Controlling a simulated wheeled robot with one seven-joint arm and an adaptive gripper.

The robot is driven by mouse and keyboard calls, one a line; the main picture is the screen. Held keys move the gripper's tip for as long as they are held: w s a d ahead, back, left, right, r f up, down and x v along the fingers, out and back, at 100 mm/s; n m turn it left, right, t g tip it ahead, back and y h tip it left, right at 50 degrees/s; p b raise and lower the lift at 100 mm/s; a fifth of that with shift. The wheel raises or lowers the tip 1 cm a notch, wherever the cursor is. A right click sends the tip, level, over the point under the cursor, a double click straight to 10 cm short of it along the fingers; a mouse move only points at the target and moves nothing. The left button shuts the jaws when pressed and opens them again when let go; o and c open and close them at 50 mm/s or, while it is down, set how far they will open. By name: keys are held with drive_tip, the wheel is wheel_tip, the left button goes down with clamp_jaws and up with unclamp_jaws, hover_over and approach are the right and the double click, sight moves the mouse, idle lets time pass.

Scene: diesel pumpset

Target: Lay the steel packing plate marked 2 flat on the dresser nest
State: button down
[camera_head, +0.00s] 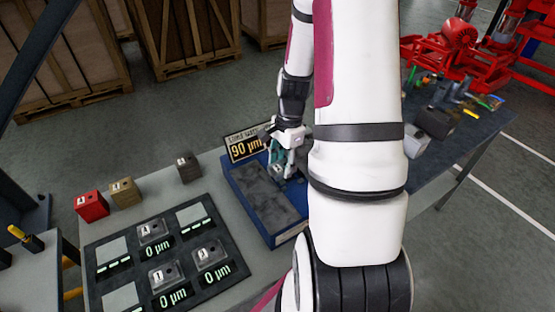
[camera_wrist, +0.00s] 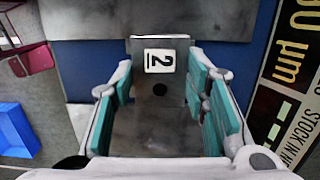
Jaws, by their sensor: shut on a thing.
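My gripper (camera_head: 284,168) is over the far right end of a blue block with a dark grey top (camera_head: 262,190), which appears to be the dresser nest. In the wrist view, my gripper (camera_wrist: 161,90) has its teal pads shut on the grey steel plate marked 2 (camera_wrist: 145,110). The plate has a white label with a black 2 and a dark round hole below it. Blue surface (camera_wrist: 90,65) shows beyond the plate. In the head view the plate is mostly hidden by my gripper. I cannot tell whether the plate touches the block.
A 90 µm sign (camera_head: 245,146) stands close behind the block, and beside my gripper in the wrist view (camera_wrist: 285,80). A dark panel (camera_head: 135,240) with several plates and 0 µm readouts lies left. Red (camera_head: 91,205), tan (camera_head: 125,193) and dark (camera_head: 188,168) blocks stand behind it.

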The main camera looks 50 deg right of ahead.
wheel_tip(320, 180, down, 2)
drive_tip(key=shift+w+f, duration=0.1)
drive_tip(key=shift+w, duration=0.05)
drive_tip(key=shift+f+b, duration=0.15)
drive_tip(key=shift+b, duration=0.15)
drive_tip(key=shift+s+d, duration=0.25)
drive_tip(key=shift+d, duration=0.15)
drive_tip(key=shift+d, duration=0.3)
idle(0.3)
idle(0.8)
drive_tip(key=shift+f, duration=0.7)
drive_tip(key=c, duration=0.8)
unclamp_jaws()
drive_tip(key=shift+c, duration=0.2)
